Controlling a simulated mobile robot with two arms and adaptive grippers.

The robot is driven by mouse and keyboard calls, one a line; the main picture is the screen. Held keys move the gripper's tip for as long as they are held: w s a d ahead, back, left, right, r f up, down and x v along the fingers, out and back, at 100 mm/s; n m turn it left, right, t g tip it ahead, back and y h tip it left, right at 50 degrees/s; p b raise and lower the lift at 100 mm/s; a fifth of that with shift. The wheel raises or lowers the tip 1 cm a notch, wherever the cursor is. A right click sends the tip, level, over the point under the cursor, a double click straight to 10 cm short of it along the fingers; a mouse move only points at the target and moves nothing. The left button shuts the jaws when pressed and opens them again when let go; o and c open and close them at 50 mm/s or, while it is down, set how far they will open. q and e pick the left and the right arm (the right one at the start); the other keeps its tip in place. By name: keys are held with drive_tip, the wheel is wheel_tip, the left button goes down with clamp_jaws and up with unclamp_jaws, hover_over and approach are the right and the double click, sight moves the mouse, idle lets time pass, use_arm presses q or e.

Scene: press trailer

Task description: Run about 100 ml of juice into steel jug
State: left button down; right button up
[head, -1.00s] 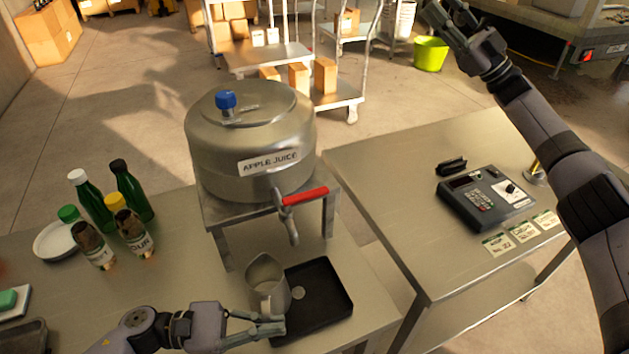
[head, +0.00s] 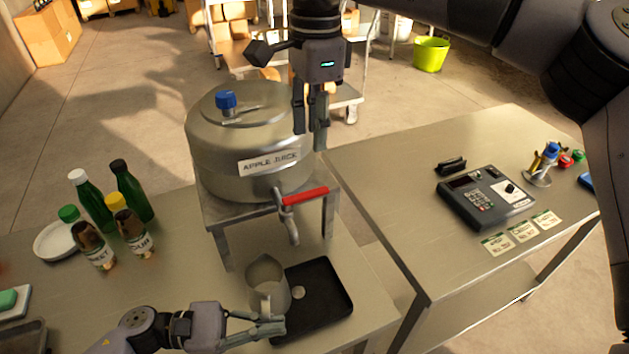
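The steel jug (head: 264,274) is at the left edge of the black drip tray (head: 335,295), left of and below the tap's spout (head: 293,234). My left gripper (head: 274,324) is at the jug's near side, its fingers closed around the handle. The large steel juice vessel (head: 225,160), labelled "APPLE JUICE", sits on a metal stand. Its tap has a red lever (head: 306,196) lying out to the right. My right gripper (head: 310,138) points down with its fingers apart and empty, above and behind the lever. The jug's contents are not clear.
Several bottles (head: 132,195) and a white plate (head: 55,241) stand on the left. On the right table (head: 390,200) are a grey keypad device (head: 485,198), several labels (head: 522,231) and a small holder (head: 540,172). A gap separates the two tables.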

sight(315, 191)
wheel_tip(315, 191, down, 12)
drive_tip(key=shift+w+d, duration=0.1)
drive_tip(key=shift+d, duration=0.05)
idle(0.3)
clamp_jaws()
idle(0.5)
drive_tip(key=shift+r, duration=0.1)
